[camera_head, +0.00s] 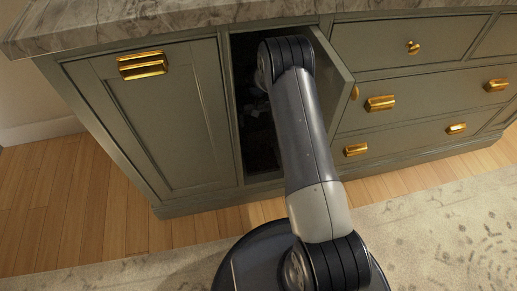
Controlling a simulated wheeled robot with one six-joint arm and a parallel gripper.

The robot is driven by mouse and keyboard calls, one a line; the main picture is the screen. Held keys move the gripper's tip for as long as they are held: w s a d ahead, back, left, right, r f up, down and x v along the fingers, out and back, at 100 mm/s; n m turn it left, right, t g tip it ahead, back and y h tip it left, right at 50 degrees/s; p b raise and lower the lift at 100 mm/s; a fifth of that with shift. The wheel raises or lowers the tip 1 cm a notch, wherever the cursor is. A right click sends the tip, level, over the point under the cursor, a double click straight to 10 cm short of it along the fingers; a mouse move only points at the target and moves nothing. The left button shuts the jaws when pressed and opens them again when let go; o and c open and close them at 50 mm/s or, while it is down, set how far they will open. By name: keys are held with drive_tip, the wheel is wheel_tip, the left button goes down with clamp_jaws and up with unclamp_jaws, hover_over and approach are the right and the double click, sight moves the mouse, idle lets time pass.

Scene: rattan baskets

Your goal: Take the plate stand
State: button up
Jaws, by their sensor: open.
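The plate stand cannot be made out in this view. A narrow open cabinet compartment (262,150) is dark inside. Small faint bluish-grey shapes (257,106) show in it, too dim to identify. My arm reaches up from the bottom of the picture to the front of this opening, and its upper joint covers much of it. My gripper is not visible; it is hidden behind the arm or in the dark compartment.
The compartment's door (334,85) stands open to the right, close beside my arm. A closed panel (160,120) with a brass handle is on the left, and closed drawers (420,90) are on the right. A marble countertop (150,20) overhangs above. Wood floor and a rug (440,225) lie in front.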

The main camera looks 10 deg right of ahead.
sight(258, 133)
wheel_tip(258, 133, down, 5)
drive_tip(key=shift+b, duration=0.7)
drive_tip(key=f, duration=0.1)
drive_tip(key=f+b, duration=0.1)
drive_tip(key=f, duration=0.1)
drive_tip(key=f+b, duration=0.1)
drive_tip(key=f, duration=0.1)
drive_tip(key=shift+s+d+f, duration=0.1)
drive_tip(key=shift+s, duration=0.3)
drive_tip(key=c, duration=1.3)
